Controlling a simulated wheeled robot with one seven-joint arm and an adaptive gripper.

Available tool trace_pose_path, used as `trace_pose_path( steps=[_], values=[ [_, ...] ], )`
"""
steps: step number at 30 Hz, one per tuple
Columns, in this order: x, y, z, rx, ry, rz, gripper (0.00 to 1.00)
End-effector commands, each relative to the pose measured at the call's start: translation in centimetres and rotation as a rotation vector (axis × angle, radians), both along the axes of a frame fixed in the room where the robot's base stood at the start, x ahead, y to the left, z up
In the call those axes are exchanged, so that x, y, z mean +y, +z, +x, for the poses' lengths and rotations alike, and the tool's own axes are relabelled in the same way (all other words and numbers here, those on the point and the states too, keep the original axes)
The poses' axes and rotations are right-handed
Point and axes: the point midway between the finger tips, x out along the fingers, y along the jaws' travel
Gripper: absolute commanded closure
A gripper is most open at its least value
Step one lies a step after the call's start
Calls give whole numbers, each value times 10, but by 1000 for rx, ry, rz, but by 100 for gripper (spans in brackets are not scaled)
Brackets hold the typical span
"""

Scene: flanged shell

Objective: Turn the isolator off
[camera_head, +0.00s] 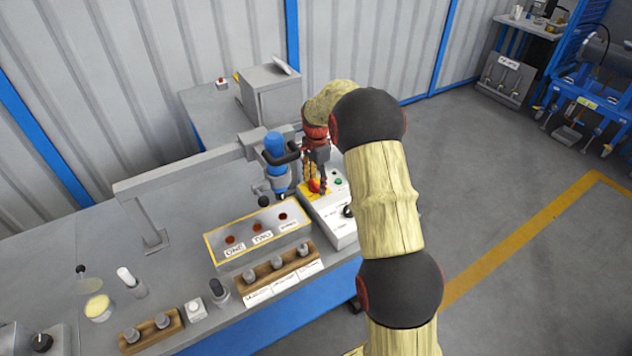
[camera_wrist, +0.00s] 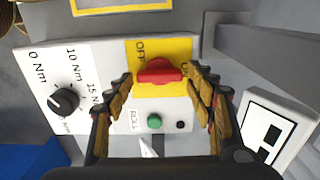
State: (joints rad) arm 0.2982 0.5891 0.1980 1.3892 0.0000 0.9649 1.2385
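The isolator is a red rotary handle (camera_wrist: 160,72) on a yellow plate (camera_wrist: 147,48) of a white control box. It also shows in the head view as a red spot (camera_head: 316,186) under my gripper. In the wrist view the handle lies across the picture, left to right. The word OFF is readable at the plate's upper left; a label at the right is mostly covered by a finger. My gripper (camera_wrist: 158,78) is open, its two fingers on either side of the handle's ends. Whether the fingertips touch the handle I cannot tell. My gripper (camera_head: 318,178) points down in the head view.
The box (camera_wrist: 45,70) also carries a black torque dial (camera_wrist: 64,100), a green button (camera_wrist: 154,121) and a ROLL label. A blue tool (camera_head: 275,150) on a grey arm stands close left of my gripper. A labelled tray (camera_head: 215,247) lies left of the box.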

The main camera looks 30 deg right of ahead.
Motion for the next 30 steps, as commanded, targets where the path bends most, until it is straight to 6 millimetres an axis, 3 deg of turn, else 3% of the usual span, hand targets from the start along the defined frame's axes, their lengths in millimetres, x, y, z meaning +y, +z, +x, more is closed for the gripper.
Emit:
trace_pose_path(
  steps=[18, 30],
  values=[
    [0, 0, 0, 0, 0, 0, 82],
    [0, 2, 0, 2, 83, 1, 82]
  ],
)
